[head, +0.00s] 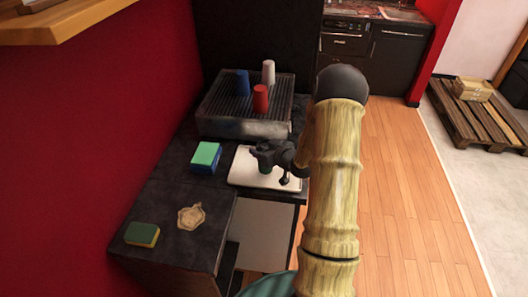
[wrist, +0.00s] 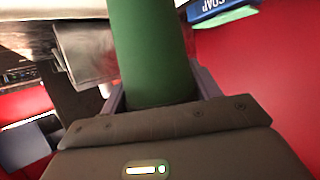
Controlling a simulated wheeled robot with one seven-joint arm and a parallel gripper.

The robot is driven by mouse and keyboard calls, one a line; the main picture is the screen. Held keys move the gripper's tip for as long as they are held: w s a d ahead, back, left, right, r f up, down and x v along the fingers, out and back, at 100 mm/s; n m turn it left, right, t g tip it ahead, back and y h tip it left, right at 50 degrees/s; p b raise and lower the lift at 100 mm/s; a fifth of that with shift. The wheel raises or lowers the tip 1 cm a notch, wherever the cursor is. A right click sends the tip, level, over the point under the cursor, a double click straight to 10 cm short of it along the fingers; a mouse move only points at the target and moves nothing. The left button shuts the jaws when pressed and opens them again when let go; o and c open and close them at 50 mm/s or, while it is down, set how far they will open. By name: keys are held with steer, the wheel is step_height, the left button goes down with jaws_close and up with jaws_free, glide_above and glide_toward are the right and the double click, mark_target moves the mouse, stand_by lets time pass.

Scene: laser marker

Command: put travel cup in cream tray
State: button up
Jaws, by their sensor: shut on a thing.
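The travel cup, a green cylinder (wrist: 150,50), stands between the fingers of my gripper (wrist: 160,92) in the wrist view, and my gripper is shut on it. In the head view my gripper (head: 268,158) is over the cream tray (head: 243,178), a flat pale tray on the dark counter. Only a small green part of the cup (head: 265,171) shows below the gripper there. My gripper and arm hide much of the tray's middle and right side. I cannot tell whether the cup's base touches the tray.
A grey ridged drip stand (head: 225,120) behind the tray holds a blue cup (head: 242,83), a red cup (head: 260,98) and a pale cup (head: 268,72). A green-topped blue box (head: 205,156) lies left of the tray. A sponge (head: 142,234) and a beige dish (head: 191,216) lie nearer.

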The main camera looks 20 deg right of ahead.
steer(key=shift+w+f, duration=0.25)
steer(key=shift+f, duration=0.85)
steer(key=shift+s+d, duration=0.1)
steer(key=shift+d, duration=0.05)
steer(key=shift+s, duration=0.1)
steer(key=shift+o, duration=1.2)
steer(key=shift+f, duration=0.15)
steer(key=o, duration=0.4)
steer(key=shift+a, duration=0.3)
steer(key=shift+o, duration=0.2)
steer(key=shift+s+d, duration=0.1)
